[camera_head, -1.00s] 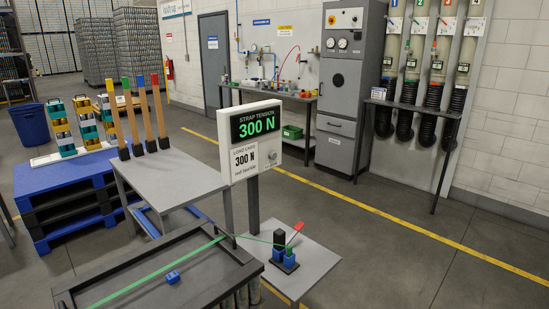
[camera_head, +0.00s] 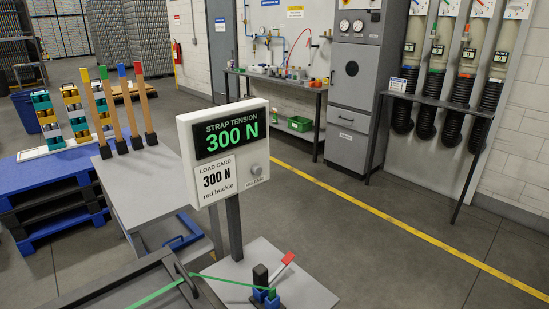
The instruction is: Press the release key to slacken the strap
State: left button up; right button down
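The strap tensioner (camera_head: 264,286) sits on a small grey stand at the lower middle, with a black post and blue parts. The strap tension display (camera_head: 231,138) reads 300 N in green. Its load card (camera_head: 215,180) reads 300 N, red buckle. Neither of my grippers is in view.
Several wooden handles with coloured tips (camera_head: 122,110) stand on a grey table (camera_head: 165,195). Blue and black pallets (camera_head: 50,195) are at the left. A dark-framed table (camera_head: 110,285) fills the lower left. The floor right of the stand is clear, crossed by a yellow line (camera_head: 400,221).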

aim_at(256, 170)
jog(key=i+l, duration=0.25)
jog(key=i, duration=0.15)
jog(key=u, duration=1.3)
